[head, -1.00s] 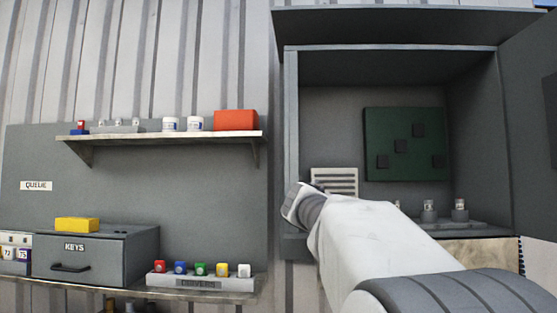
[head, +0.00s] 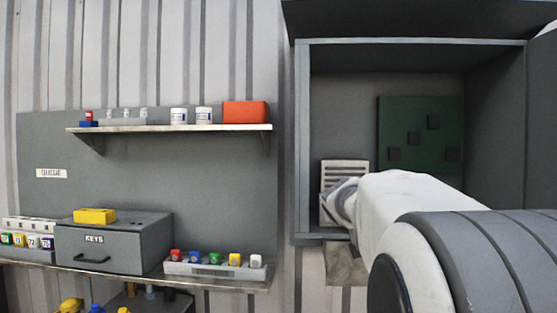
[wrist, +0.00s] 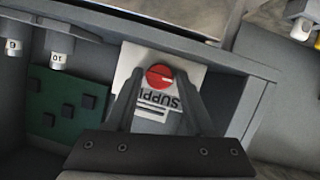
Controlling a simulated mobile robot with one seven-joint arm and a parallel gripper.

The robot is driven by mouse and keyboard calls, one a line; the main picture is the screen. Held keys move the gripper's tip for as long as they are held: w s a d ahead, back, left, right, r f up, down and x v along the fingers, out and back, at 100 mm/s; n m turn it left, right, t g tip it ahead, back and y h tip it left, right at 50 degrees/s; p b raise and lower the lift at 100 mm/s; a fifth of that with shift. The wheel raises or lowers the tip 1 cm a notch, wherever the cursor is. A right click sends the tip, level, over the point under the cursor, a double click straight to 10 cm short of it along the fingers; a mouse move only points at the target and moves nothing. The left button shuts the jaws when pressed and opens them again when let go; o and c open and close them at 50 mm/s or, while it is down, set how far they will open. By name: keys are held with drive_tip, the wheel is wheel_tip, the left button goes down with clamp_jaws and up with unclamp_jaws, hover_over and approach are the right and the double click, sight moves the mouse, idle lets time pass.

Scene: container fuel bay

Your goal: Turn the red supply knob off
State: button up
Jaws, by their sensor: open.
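The red supply knob (wrist: 159,77) shows in the wrist view on a white plate (wrist: 190,83) lettered "SUPPL…", which reads upside down there. A pale slot or line crosses the knob's face. My gripper (wrist: 160,86) is open, with one dark finger on each side of the knob in the picture. I cannot tell whether the fingers touch it or how deep they reach. In the head view my arm covers the gripper and the knob, in front of the grey open cabinet (head: 302,150).
The cabinet holds a green board (head: 420,110) and a white vented panel (head: 345,173); its side walls are close to my arm. At left are a shelf (head: 180,128) with jars and a red box (head: 246,112), a KEYS drawer (head: 115,248) and a tray (head: 190,268) of coloured blocks.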

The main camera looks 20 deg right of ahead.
drive_tip(key=shift+d+r+m+y+p, duration=0.1)
drive_tip(key=shift+r+m+y+p, duration=0.4)
drive_tip(key=shift+p, duration=1.95)
drive_tip(key=shift+s+f+m+p, duration=0.1)
drive_tip(key=shift+f+m+p, duration=0.3)
drive_tip(key=shift+p, duration=0.1)
drive_tip(key=shift+t, duration=0.3)
drive_tip(key=p, duration=0.2)
drive_tip(key=shift+r+m+y+p, duration=0.1)
drive_tip(key=shift+m+y+p, duration=0.2)
drive_tip(key=shift+m+p, duration=0.1)
